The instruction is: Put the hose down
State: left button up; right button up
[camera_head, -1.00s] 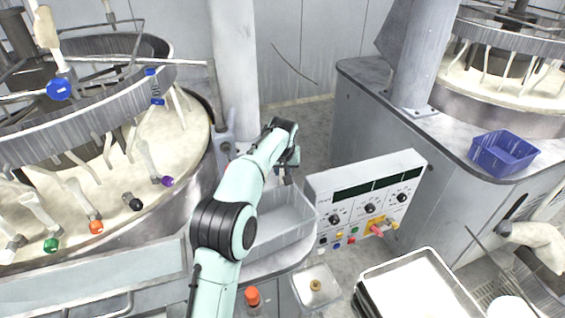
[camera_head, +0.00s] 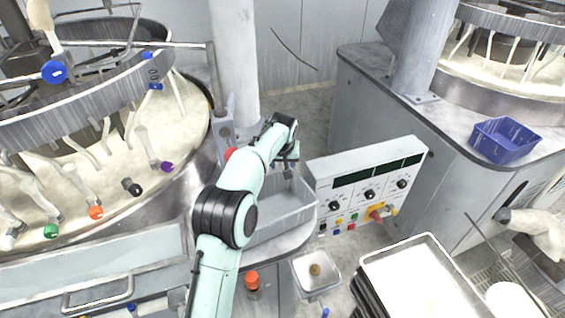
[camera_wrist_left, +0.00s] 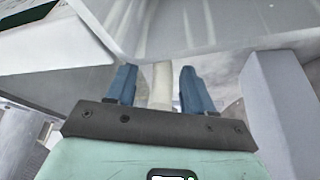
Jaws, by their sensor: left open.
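My left gripper (camera_head: 286,172) is over the clear grey bin (camera_head: 290,220), between the big left platen and the control panel. In the left wrist view its two blue fingers (camera_wrist_left: 160,90) are apart. A pale, tube-like piece (camera_wrist_left: 161,78) shows between them, with gaps on both sides; it may be the hose, but I cannot tell for sure. The bin's pale wall (camera_wrist_left: 235,22) lies beyond the fingertips. In the head view my arm and wrist hide what is under the gripper, and I cannot make out a hose there. My right gripper is not in view.
The control panel (camera_head: 345,197) stands right of the bin. The left polishing machine (camera_head: 180,120) and a grey column (camera_head: 233,60) are close by. A blue basket (camera_head: 503,140) sits on the right machine. A metal tray (camera_head: 420,285) and a small sink (camera_head: 316,271) are in front.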

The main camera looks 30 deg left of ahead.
pick_arm(q)
jog(key=v, duration=1.3)
jog(key=shift+a+r, duration=0.15)
jog(key=shift+a, duration=0.05)
jog(key=shift+s, duration=0.15)
